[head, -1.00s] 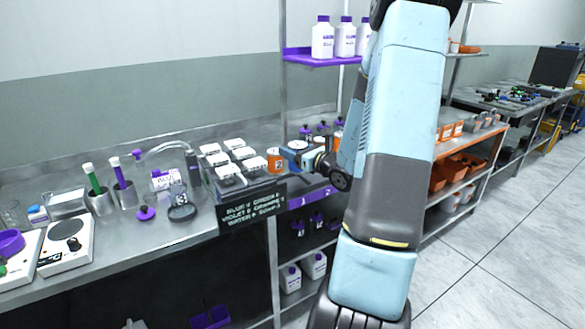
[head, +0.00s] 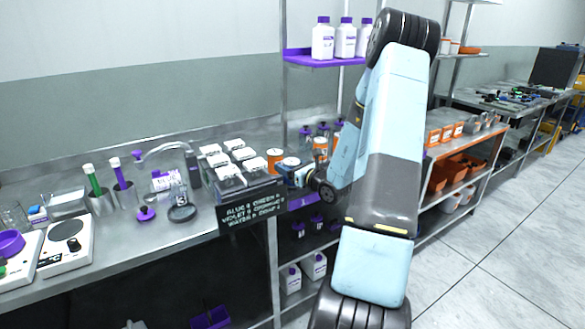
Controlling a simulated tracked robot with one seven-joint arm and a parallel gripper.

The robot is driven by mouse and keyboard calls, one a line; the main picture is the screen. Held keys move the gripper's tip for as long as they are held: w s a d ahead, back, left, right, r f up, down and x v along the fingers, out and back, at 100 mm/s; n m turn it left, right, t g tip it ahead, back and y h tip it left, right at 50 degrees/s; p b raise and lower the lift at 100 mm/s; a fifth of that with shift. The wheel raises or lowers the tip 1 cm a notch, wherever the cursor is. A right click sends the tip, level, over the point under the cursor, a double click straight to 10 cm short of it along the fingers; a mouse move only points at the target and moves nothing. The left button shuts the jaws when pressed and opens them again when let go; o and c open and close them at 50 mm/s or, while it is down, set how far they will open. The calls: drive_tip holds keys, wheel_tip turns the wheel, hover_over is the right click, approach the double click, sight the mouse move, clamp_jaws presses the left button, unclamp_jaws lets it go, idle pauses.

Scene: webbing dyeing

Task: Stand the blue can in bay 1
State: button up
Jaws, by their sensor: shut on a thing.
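My gripper (head: 297,176) is at the end of the arm, at the right end of the bench. It is shut on a small can with a pale round top (head: 290,163), which I take to be the blue can; its side is mostly hidden by the jaws. The can looks upright, just right of an orange-labelled can (head: 274,160). I cannot tell whether its base touches a surface. A purple-edged shelf (head: 303,202) lies below my gripper. Its bay numbers are not readable now, so I cannot tell which bay is bay 1.
Several white-topped blocks (head: 230,172) stand left of the cans, behind a black sign (head: 250,205). Another orange can (head: 320,143) and purple-capped bottles (head: 306,133) stand close behind my gripper. White bottles (head: 345,38) stand on the upper shelf.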

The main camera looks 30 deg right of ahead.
drive_tip(key=shift+f, duration=0.4)
drive_tip(key=o, duration=1.3)
drive_tip(key=shift+f, duration=0.1)
